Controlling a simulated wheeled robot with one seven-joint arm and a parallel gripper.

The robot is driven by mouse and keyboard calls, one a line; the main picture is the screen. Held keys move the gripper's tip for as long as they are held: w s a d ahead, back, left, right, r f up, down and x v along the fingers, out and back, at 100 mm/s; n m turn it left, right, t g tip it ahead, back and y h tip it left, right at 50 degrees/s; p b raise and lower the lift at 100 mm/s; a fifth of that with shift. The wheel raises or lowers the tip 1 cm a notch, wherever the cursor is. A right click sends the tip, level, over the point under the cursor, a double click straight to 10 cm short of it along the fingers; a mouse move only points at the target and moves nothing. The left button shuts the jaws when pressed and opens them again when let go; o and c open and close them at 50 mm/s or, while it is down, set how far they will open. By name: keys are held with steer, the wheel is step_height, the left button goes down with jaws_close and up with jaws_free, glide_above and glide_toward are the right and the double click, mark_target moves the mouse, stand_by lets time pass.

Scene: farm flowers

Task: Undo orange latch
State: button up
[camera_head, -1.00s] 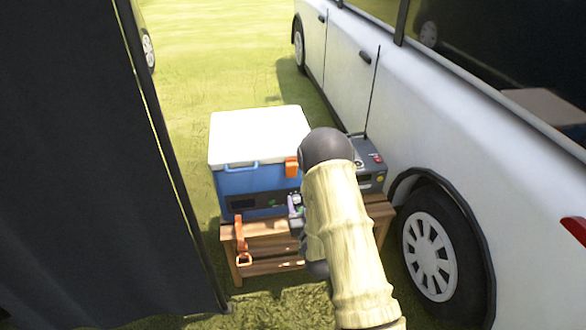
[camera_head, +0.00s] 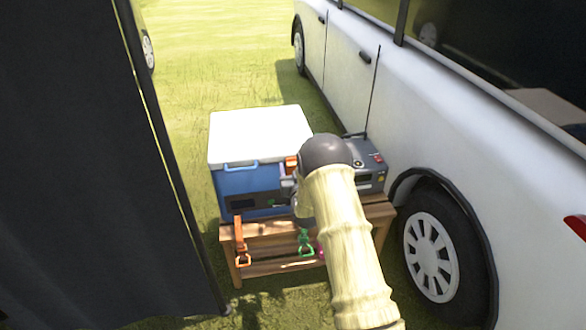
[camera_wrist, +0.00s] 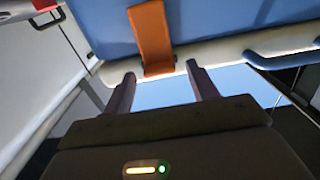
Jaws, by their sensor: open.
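The orange latch (camera_head: 291,164) is at the front right of the blue cooler (camera_head: 238,182), by the edge of its white lid (camera_head: 258,136). In the wrist view the latch (camera_wrist: 152,38) spans from the blue body onto the white lid rim (camera_wrist: 215,50), lying flat. My gripper (camera_wrist: 160,72) is open, with one fingertip on either side of the latch's lid end. I cannot tell whether the fingers touch it. In the head view my gripper (camera_head: 289,186) is mostly hidden by my arm, close under the latch.
The cooler stands on a wooden bench (camera_head: 262,232) with an orange strap (camera_head: 240,240) and a green one (camera_head: 306,243) hanging in front. A grey radio (camera_head: 371,172) with a tall antenna is close at right, beside a white van (camera_head: 450,110). A dark curtain (camera_head: 80,160) fills the left.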

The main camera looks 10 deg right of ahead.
steer(key=shift+w, duration=0.5)
jaws_close()
